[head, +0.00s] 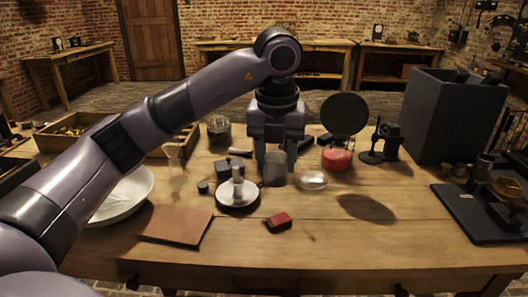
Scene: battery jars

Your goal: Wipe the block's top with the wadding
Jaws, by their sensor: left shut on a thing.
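My left gripper (275,175) reaches down over the middle of the table, its fingers on either side of a grey cylinder-like thing (275,168). It is shut on this thing, which stands at or just above the table top; I cannot tell whether it touches. A small red block (279,222) with a darker side lies nearer the front edge, apart from the gripper. A pale, shiny lump (312,180), perhaps the wadding or a glass dish, lies just right of the gripper. My right gripper is not in view.
A white dish (238,197) with a metal cylinder stands left of the gripper. A brown flat pad (176,225) lies front left, beside a large white bowl (125,195). A red-based round disc (344,114) and a tall dark box (452,115) stand right.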

